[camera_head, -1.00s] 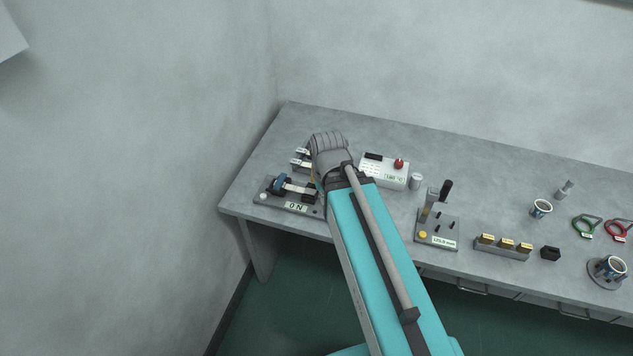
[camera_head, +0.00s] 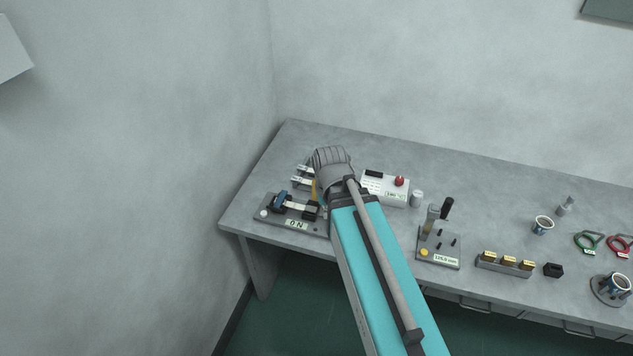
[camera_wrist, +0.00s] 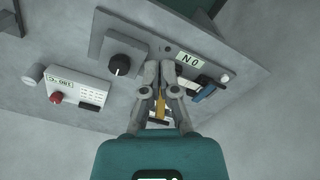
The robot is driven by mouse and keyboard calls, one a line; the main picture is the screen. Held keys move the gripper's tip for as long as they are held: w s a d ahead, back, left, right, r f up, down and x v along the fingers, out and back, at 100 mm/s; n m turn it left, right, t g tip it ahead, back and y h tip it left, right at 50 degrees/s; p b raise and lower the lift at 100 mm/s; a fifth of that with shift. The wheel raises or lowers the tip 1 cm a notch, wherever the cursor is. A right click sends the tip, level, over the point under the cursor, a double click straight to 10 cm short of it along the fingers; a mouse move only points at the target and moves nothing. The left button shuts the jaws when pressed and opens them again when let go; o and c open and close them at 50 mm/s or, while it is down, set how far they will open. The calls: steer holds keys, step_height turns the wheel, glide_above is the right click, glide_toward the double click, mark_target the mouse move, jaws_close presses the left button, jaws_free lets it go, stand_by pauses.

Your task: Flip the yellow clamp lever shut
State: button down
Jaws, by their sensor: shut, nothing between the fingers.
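The yellow clamp lever (camera_head: 314,189) shows as a small yellow strip at the left of my arm's end in the head view. In the wrist view the lever (camera_wrist: 162,104) appears between and beyond my fingers, partly covered by them; I cannot tell whether they touch it. My gripper (camera_wrist: 161,68) is shut and empty, its fingertips close together over the grey fixture plate (camera_wrist: 105,42). The fixture's ON label (camera_head: 296,224) faces the front of the table. My fingers are hidden behind the arm in the head view.
A blue-handled part (camera_head: 280,202) sits on the fixture left of my arm. A black knob (camera_wrist: 120,66) is beside my fingers. A white box with a red button (camera_head: 386,188) stands to the right. A lever stand (camera_head: 439,246) and mugs are farther right.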

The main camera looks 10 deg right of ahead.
steer(key=w+d+m, duration=0.2)
steer(key=w+m, duration=0.1)
steer(key=w, duration=1.1)
steer(key=w+d+m, duration=0.3)
steer(key=w, duration=1.1)
steer(key=shift+d+r+p, duration=0.25)
steer(key=shift+r+p, duration=0.05)
steer(key=shift+f, duration=0.2)
step_height(320, 180, down, 10)
steer(key=b, duration=1)
steer(key=shift+s+a+r, duration=0.1)
steer(key=shift+s, duration=0.05)
steer(key=s, duration=0.1)
steer(key=s+a+r+p, duration=0.1)
steer(key=s+a, duration=0.1)
steer(key=shift+s+r, duration=0.1)
steer(key=shift+r, duration=0.25)
steer(key=shift+s+a+p, duration=0.15)
steer(key=shift+a+p, duration=0.15)
steer(key=shift+d, duration=0.1)
